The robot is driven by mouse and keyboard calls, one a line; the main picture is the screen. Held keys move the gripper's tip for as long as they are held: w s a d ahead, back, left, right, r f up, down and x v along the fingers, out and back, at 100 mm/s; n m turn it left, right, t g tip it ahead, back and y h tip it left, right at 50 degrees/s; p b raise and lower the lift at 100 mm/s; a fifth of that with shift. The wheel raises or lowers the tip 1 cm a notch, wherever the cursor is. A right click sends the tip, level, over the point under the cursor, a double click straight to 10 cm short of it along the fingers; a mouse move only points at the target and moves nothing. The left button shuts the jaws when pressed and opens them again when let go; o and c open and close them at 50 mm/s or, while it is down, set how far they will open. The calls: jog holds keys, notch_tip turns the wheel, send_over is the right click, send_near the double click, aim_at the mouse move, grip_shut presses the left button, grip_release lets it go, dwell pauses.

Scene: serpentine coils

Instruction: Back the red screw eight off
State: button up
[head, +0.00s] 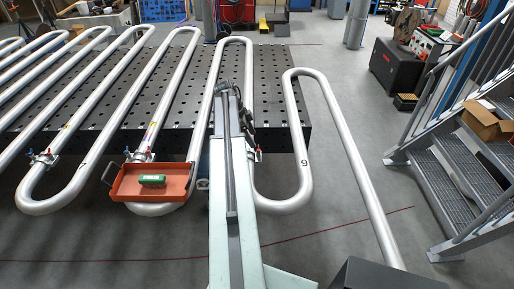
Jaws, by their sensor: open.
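Silver serpentine pipe coils (349,150) lie over a black perforated table. Clamps with small coloured screws sit on the lower bends. One clamp (257,151) with a small red part shows just right of my arm, partly hidden by it. My gripper (248,126) is small and dark at the arm's far end, open, near the clamp beside my arm.
An orange tray (118,188) with a green box (152,180) rests over a pipe bend. The black perforated table (273,98) lies under the coils. Metal stairs (455,170) with a cardboard box (484,122) stand at right. Grey floor is free between pipe and stairs.

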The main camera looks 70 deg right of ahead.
aim_at(258, 149)
jog(key=b+x, duration=0.4)
jog(key=x, duration=0.1)
jog(key=shift+f, duration=0.45)
jog(key=shift+r, duration=0.1)
